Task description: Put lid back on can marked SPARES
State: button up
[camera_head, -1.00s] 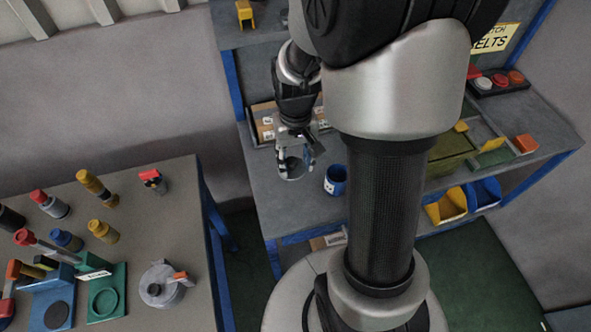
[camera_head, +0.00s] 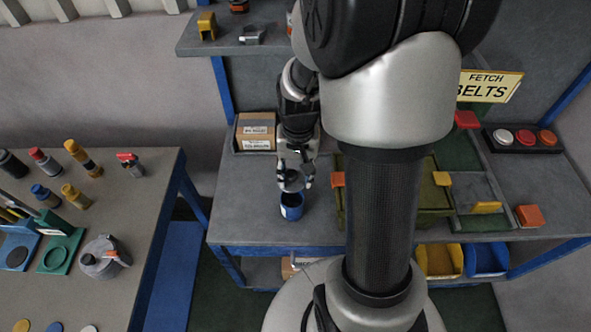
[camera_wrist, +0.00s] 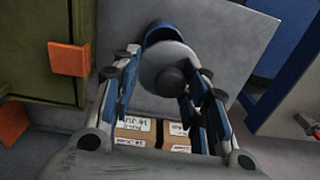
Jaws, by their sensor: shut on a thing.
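The blue can (camera_head: 291,208) stands upright on the grey workbench, with a small pale label too small to read. My gripper (camera_head: 294,182) is directly above it, pointing down, shut on the grey lid (camera_head: 290,186). In the wrist view the lid (camera_wrist: 158,66) is a grey disc with a dark knob, held between the fingers of my gripper (camera_wrist: 168,88). Behind it, the rim of the blue can (camera_wrist: 163,31) shows, partly covered by the lid. The lid looks offset from the can in that view. I cannot tell whether they touch.
A cardboard box (camera_head: 256,133) with labels stands behind left of the gripper. A green case (camera_head: 428,195) with orange latches is to the right of the can. A side table (camera_head: 135,215) on the left holds several bottles and a grey pot (camera_head: 100,258).

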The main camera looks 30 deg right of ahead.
jog(key=shift+s+d+f, duration=0.15)
jog(key=shift+f, duration=0.05)
jog(key=shift+a+f+b, duration=0.2)
jog(key=shift+f+b, duration=0.45)
jog(key=shift+b, duration=0.05)
notch_tip(320, 180, down, 5)
jog(key=b, duration=0.4)
jog(key=shift+f, duration=0.1)
grip_shut()
dwell(1.6)
jog(key=o, duration=1.1)
grip_release()
jog(key=shift+c, duration=0.2)
jog(key=shift+o, duration=0.6)
jog(key=o, duration=0.4)
jog(key=shift+c, duration=0.2)
